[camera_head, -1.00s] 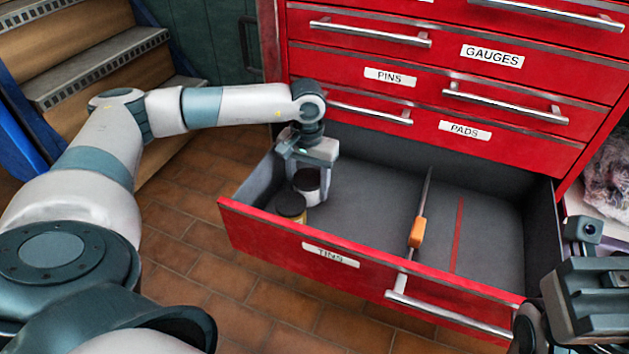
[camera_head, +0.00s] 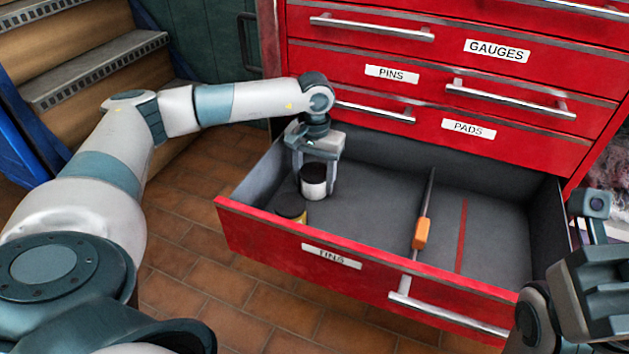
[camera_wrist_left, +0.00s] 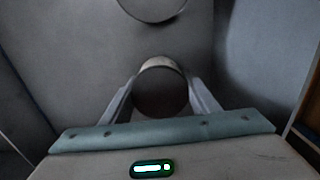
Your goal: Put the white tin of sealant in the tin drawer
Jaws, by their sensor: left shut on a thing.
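The white tin (camera_head: 313,187) with a dark lid is upright inside the left part of the open tin drawer (camera_head: 290,240), which is labelled TINS. My left gripper (camera_head: 316,178) points down into the drawer, shut on the white tin. The left wrist view shows the dark lid (camera_wrist_left: 160,90) between the two fingers. I cannot tell whether the tin's base touches the drawer floor. My right gripper (camera_head: 600,270) is partly in view at the right edge, and its fingers are not clear.
A dark-lidded yellowish tin (camera_head: 292,208) stands just in front of the white tin, close to the drawer front. An orange-handled tool (camera_head: 421,232) lies mid-drawer, left of a red strip (camera_head: 461,235). Bare floor lies between the tins and the tool. Closed red drawers rise behind.

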